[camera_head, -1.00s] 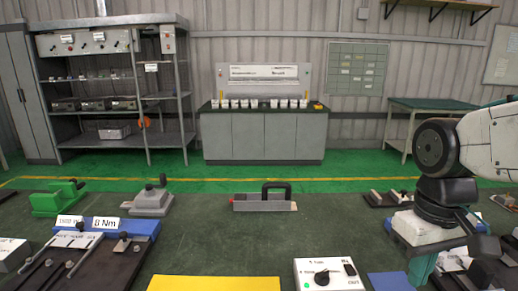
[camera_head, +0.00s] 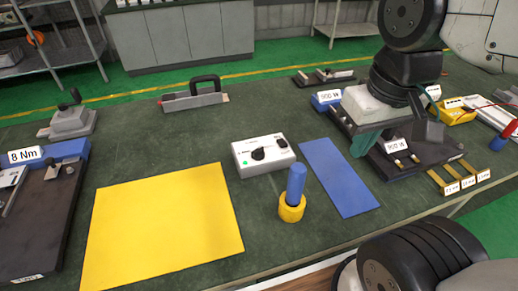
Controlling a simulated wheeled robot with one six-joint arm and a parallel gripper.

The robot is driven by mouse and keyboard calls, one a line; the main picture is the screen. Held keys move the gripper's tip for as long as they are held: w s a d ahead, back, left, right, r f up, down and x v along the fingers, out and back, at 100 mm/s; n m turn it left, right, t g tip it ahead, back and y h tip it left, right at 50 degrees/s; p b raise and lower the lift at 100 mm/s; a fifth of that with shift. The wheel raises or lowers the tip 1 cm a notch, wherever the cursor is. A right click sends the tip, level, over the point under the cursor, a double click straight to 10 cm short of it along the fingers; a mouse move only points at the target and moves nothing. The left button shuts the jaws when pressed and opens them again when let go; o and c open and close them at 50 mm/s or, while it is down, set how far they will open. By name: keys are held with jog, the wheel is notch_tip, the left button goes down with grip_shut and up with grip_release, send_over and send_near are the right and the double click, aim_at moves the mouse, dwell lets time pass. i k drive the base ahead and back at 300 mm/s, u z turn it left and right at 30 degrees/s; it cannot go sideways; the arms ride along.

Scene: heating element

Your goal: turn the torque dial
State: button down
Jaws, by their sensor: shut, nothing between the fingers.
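A white control box (camera_head: 263,155) stands on the dark green table in the middle of the view. On its top are a black round dial (camera_head: 258,154), a smaller black control at the right and a green light at the left. The print is too small to read, so I cannot confirm which dial sets torque. My gripper (camera_head: 360,152) points down to the right of the box, clear of it. Its teal fingers are shut and empty. They hang in front of a dark fixture board (camera_head: 428,176), and their height above it is hard to tell.
A blue cylinder (camera_head: 296,183) stands in a yellow ring (camera_head: 291,208) in front of the box. A yellow mat (camera_head: 165,230) and a blue mat (camera_head: 339,178) lie flat either side. A board beside an "8 Nm" label (camera_head: 24,156) is at left. A handled block (camera_head: 194,98) stands behind.

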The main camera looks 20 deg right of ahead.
aim_at(258, 154)
jog(key=k, duration=1)
jog(key=z, duration=1.3)
jog(key=i, duration=0.65)
jog(key=u, duration=0.8)
